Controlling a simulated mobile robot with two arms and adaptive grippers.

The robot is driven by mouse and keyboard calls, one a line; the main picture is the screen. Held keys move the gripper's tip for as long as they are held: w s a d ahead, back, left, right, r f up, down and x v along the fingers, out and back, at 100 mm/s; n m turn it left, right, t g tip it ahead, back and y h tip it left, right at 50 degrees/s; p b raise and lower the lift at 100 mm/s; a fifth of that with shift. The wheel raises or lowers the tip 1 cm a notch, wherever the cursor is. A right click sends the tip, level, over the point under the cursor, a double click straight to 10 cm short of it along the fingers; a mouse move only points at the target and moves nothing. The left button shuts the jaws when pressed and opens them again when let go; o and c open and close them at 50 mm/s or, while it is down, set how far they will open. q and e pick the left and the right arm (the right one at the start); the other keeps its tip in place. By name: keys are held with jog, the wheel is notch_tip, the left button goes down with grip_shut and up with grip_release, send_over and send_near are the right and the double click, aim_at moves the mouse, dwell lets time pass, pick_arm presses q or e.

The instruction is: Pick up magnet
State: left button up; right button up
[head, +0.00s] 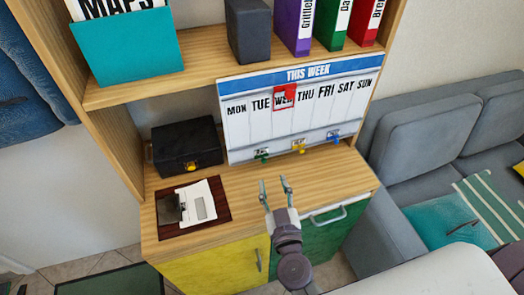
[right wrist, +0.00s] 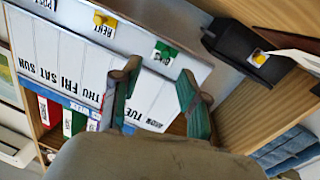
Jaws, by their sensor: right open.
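A red square frame-like piece (head: 285,97), which looks like the magnet, sits around WED on the white weekly board (head: 240,131). I cannot make it out in the right wrist view, where my gripper covers part of the board. Small green (head: 262,154), yellow (head: 299,146) and blue (head: 334,136) pieces sit along the board's lower strip. The green (right wrist: 165,50) and yellow (right wrist: 103,20) ones also show in the right wrist view, by small labels. My right gripper (head: 274,184) is open and empty in front of the board, below the red piece. My left gripper is out of view.
A black box (head: 187,147) with a yellow latch stands left of the board. A dark red mat (head: 220,220) holds a white and dark device. Above, the shelf (head: 205,62) carries a teal box and several binders. A grey sofa (head: 418,129) is at right.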

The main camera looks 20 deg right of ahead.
aim_at(264, 162)
jog(key=w, duration=0.3)
jog(key=shift+w, duration=0.25)
jog(key=w, duration=0.4)
jog(key=shift+w+f, duration=0.1)
jog(key=shift+f, duration=0.05)
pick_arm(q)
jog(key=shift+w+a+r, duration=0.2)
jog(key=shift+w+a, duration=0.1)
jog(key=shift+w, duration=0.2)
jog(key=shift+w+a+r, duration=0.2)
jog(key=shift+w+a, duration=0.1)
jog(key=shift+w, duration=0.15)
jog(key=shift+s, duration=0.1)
pick_arm(e)
jog(key=shift+c, duration=0.2)
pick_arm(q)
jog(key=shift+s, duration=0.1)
pick_arm(e)
grip_shut()
